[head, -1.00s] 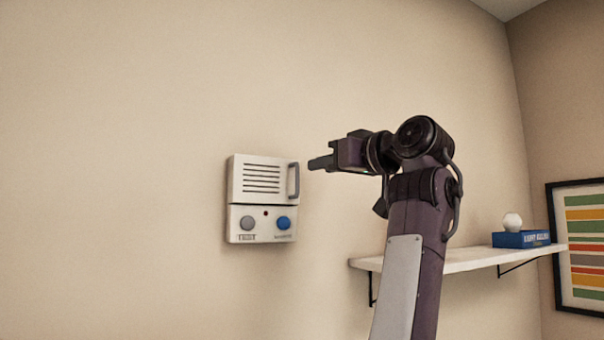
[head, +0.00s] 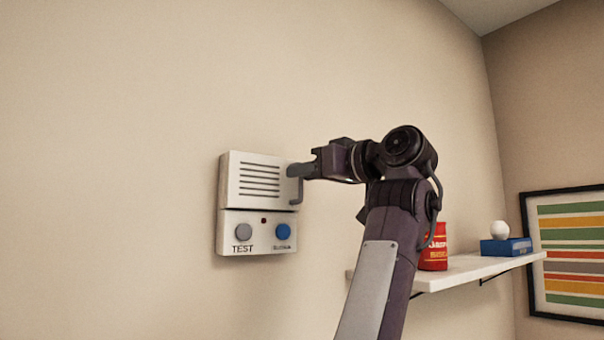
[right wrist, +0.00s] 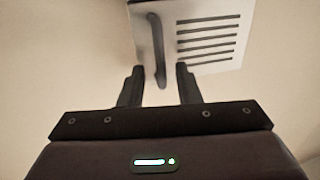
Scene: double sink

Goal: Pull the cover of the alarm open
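The alarm (head: 258,203) is a white box on the wall in the head view. Its upper part is the cover (head: 259,180) with dark slots, lying flat against the lower part as far as I can see. A grey bar handle (head: 298,190) stands on the cover's right edge. My right gripper (head: 297,170) is at the top of the handle in the head view. In the right wrist view, its two fingers (right wrist: 159,84) are apart, with the lower end of the handle (right wrist: 158,50) between and just beyond the tips. My left gripper is not in view.
Below the cover are a grey TEST button (head: 243,232), a blue button (head: 283,231) and a small red light. A white shelf (head: 465,270) to the right holds a red can (head: 435,248) and a blue box (head: 506,247). The wall left of the alarm is clear.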

